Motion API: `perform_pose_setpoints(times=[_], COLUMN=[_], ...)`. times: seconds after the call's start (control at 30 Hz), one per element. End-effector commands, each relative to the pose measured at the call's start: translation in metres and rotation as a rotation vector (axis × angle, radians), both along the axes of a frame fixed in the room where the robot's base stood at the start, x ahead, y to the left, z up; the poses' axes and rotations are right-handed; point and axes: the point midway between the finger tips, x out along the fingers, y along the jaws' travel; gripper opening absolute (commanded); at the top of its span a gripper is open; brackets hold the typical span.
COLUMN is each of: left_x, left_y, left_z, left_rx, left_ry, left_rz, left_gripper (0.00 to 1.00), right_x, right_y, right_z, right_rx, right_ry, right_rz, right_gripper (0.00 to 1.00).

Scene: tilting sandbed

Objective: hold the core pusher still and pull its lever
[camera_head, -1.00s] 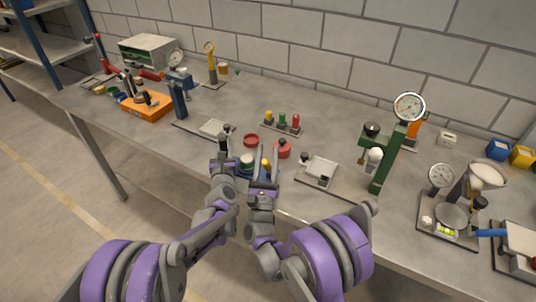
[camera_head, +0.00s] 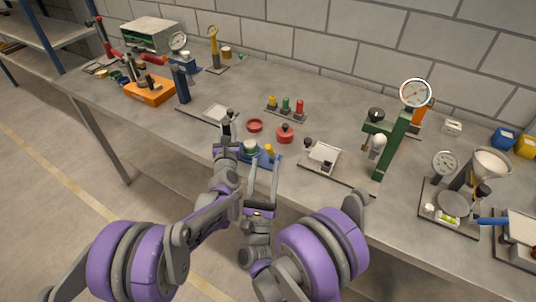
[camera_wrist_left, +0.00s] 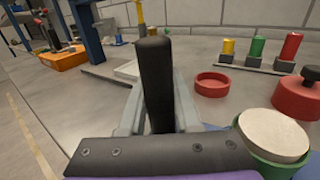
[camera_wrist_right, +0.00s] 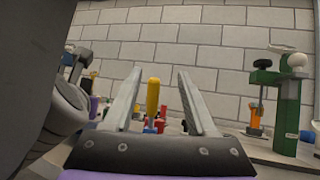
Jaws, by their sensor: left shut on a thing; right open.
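The core pusher (camera_head: 262,158) is at the near edge of the table, a blue base with a green ring holding a whitish core (camera_head: 250,147) and a yellow-tipped lever (camera_head: 268,149). My left gripper (camera_head: 227,137) is shut on its upright black handle (camera_wrist_left: 155,75), which fills the middle of the left wrist view. My right gripper (camera_head: 263,163) is open just in front of the lever. In the right wrist view the yellow lever (camera_wrist_right: 153,100) stands upright between the two spread fingers, with gaps on both sides. My fingers and arms hide part of the blue base.
A red dish (camera_head: 255,125) and a red round weight (camera_head: 285,133) lie just behind. A small plate device (camera_head: 323,157) and a green press (camera_head: 390,145) stand to the right. A rack of coloured pegs (camera_head: 286,108) stands further back.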

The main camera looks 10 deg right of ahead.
Motion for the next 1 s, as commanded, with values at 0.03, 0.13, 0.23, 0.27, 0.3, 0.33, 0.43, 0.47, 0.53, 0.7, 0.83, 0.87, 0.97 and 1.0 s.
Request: perform_pose_setpoints(times=[0.03,0.13,0.23,0.27,0.3,0.33,0.43,0.47,0.53,0.7,0.83,0.87,0.97,1.0], left_x=[0.0,0.0,0.0,0.0,0.0,0.0,0.0,0.0,0.0,0.0,0.0,0.0,0.0,0.0], left_y=[0.0,0.0,0.0,0.0,0.0,0.0,0.0,0.0,0.0,0.0,0.0,0.0,0.0,0.0], left_z=[0.0,0.0,0.0,0.0,0.0,0.0,0.0,0.0,0.0,0.0,0.0,0.0,0.0,0.0], left_rx=[0.0,0.0,0.0,0.0,0.0,0.0,0.0,0.0,0.0,0.0,0.0,0.0,0.0,0.0], left_ry=[0.0,0.0,0.0,0.0,0.0,0.0,0.0,0.0,0.0,0.0,0.0,0.0,0.0,0.0], left_rz=[0.0,0.0,0.0,0.0,0.0,0.0,0.0,0.0,0.0,0.0,0.0,0.0,0.0,0.0], left_gripper=[0.0,0.0,0.0,0.0,0.0,0.0,0.0,0.0,0.0,0.0,0.0,0.0,0.0,0.0], right_x=[-0.006,-0.015,-0.019,-0.02,-0.02,-0.02,-0.02,-0.02,-0.019,-0.008,0.013,0.018,0.032,0.037], right_y=[0.003,0.005,0.005,0.005,0.005,0.005,0.005,0.005,0.005,-0.007,-0.03,-0.036,-0.054,-0.061], right_z=[0.0,0.0,0.0,0.0,0.0,0.0,0.0,0.0,0.0,0.016,0.05,0.06,0.093,0.105], right_rx=[0.0,0.0,-0.001,-0.001,-0.001,-0.001,-0.001,-0.001,-0.002,-0.063,-0.199,-0.236,-0.366,-0.413], right_ry=[0.0,0.0,0.0,0.0,0.0,0.0,0.0,0.0,-0.001,-0.045,-0.143,-0.169,-0.256,-0.289], right_rz=[0.003,0.001,0.001,0.001,-0.001,-0.001,-0.001,-0.001,-0.001,-0.067,-0.199,-0.233,-0.346,-0.388], right_gripper=[0.57,0.57,0.57,0.57,0.57,0.57,0.57,0.57,0.48,0.17,0.0,0.0,0.0,0.0])
